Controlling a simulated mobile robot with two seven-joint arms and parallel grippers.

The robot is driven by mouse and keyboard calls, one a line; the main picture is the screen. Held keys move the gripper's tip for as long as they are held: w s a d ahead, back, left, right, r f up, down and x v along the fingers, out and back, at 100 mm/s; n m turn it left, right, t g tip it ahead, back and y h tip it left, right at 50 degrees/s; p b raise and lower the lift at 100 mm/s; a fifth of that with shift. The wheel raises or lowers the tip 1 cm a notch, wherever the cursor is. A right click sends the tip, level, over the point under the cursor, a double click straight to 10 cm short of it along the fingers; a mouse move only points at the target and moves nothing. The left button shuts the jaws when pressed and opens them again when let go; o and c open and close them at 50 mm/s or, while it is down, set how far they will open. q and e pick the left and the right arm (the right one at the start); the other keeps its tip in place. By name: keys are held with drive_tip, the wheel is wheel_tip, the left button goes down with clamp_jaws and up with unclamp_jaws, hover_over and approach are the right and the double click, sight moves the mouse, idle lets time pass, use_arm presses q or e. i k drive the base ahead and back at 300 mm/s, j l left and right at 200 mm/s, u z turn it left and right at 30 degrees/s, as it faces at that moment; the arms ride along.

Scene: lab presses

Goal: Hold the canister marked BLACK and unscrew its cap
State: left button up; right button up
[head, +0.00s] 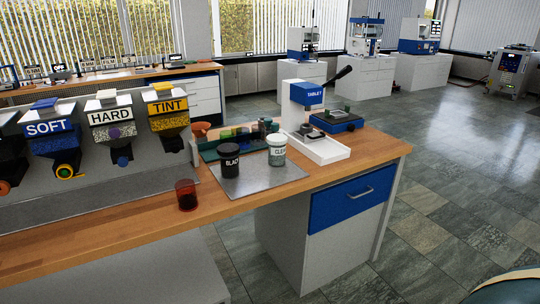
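The canister marked BLACK (229,163) is a dark cylinder with white lettering and a black cap (228,149) on top. It stands upright on a grey mat (262,183) on the wooden bench. Neither of my grippers is in view, and nothing touches the BLACK canister.
A red translucent cup (186,195) stands left of the mat near the bench's front edge. Dispensers marked SOFT (48,128), HARD (110,117) and TINT (167,107) stand left. A green tray (212,152) lies behind the canisters. A tablet press (305,105) stands right.

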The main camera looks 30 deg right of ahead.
sight(230, 166)
drive_tip(key=k+l, duration=0.1)
drive_tip(key=l, duration=2.15)
drive_tip(key=k+l+u, duration=0.05)
